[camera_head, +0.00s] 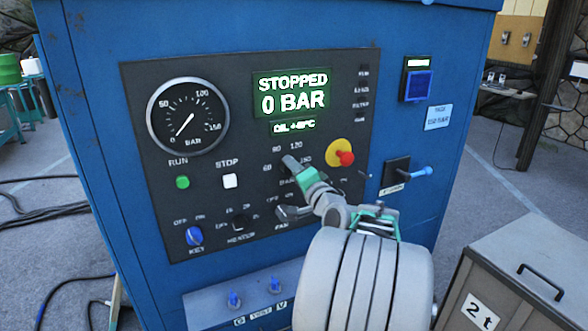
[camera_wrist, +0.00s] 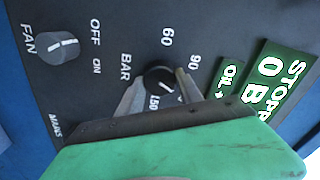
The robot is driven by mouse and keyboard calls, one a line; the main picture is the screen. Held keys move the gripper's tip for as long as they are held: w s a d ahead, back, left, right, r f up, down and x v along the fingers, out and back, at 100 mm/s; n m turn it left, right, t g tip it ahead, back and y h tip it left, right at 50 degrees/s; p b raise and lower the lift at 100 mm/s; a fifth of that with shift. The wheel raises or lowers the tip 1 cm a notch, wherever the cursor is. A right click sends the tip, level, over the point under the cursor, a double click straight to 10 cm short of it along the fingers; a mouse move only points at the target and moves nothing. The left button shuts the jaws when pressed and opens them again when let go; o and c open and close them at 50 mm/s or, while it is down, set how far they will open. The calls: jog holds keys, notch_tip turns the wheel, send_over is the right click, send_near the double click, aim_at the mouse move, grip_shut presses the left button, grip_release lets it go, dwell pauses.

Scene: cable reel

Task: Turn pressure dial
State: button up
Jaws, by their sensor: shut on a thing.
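The pressure dial (camera_wrist: 159,76) is a small round black knob on the dark control panel, ringed by printed numbers such as 60 and 90 and labelled BAR. My gripper (camera_wrist: 160,84) is shut on it, with one finger on each side. A pale pointer mark shows on the knob, but I cannot tell which number it meets. In the head view my gripper (camera_head: 291,164) reaches the panel below the display and hides most of the dial. The display (camera_head: 291,93) reads STOPPED and 0 BAR. The round gauge (camera_head: 188,116) has its needle near 0.
A red emergency button (camera_head: 345,159) on a yellow base sits just right of my gripper. The FAN knob (camera_wrist: 59,47) is near the dial. The blue key switch (camera_head: 194,236) is lower left. A grey box (camera_head: 530,270) marked 2 t stands at right.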

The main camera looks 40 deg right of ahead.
jog(key=shift+m, duration=0.3)
jog(key=o, duration=1.4)
jog(key=shift+c, duration=0.2)
jog(key=b+v, duration=0.1)
jog(key=v, duration=0.6)
jog(key=shift+s+b, duration=0.3)
jog(key=shift+s, duration=0.1)
jog(key=shift+a+r, duration=0.1)
